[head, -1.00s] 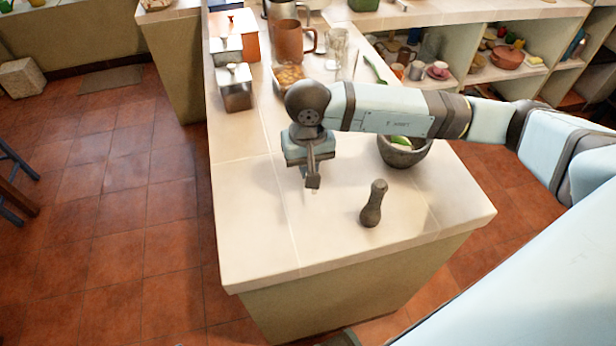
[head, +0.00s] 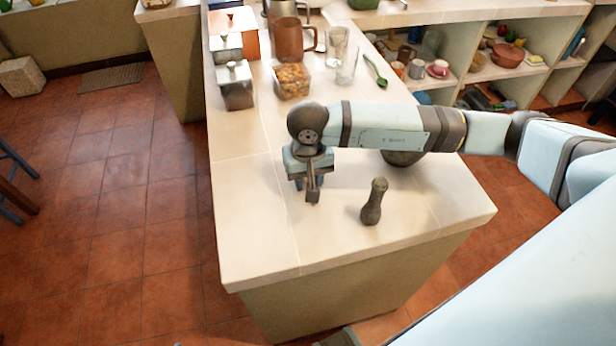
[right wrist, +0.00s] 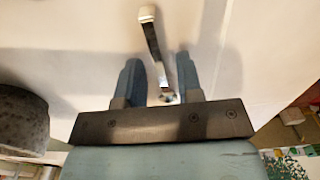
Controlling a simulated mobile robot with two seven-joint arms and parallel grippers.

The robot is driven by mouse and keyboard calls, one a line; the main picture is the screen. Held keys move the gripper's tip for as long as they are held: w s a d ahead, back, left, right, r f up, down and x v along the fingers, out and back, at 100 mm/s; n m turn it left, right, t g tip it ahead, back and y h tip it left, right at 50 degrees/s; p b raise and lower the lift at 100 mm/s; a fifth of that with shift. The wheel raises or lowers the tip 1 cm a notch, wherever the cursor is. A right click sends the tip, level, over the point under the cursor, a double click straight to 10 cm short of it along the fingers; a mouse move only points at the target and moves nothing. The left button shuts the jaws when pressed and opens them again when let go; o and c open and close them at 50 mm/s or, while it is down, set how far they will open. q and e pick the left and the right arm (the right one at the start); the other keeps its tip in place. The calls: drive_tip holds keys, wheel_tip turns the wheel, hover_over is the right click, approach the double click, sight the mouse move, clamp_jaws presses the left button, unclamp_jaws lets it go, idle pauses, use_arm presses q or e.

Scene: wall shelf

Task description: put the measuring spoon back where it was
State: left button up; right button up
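A slim dark and silvery utensil with a pale end, which looks like the measuring spoon (right wrist: 153,40), shows in the right wrist view. It runs from the top down between the fingers of my right gripper (right wrist: 158,62). The fingers stand apart, with gaps on both sides of the utensil. In the head view my right gripper (head: 313,196) points down low over the near part of the counter, left of the dark pestle. The utensil is hidden there. I cannot tell whether it touches the counter. My left gripper is not in view.
A dark pestle (head: 374,202) stands on the pale counter (head: 260,245). The dark mortar (head: 402,158) is mostly behind my right forearm. A green spoon (head: 376,71), glasses (head: 347,64), a snack container (head: 291,81) and a copper mug (head: 290,40) stand farther back. The near left counter is clear.

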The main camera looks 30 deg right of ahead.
drive_tip(key=shift+r, duration=0.1)
drive_tip(key=shift+r+p, duration=0.25)
drive_tip(key=shift+p, duration=0.2)
wheel_tip(320, 180, up, 12)
drive_tip(key=b, duration=0.1)
drive_tip(key=shift+f, duration=0.15)
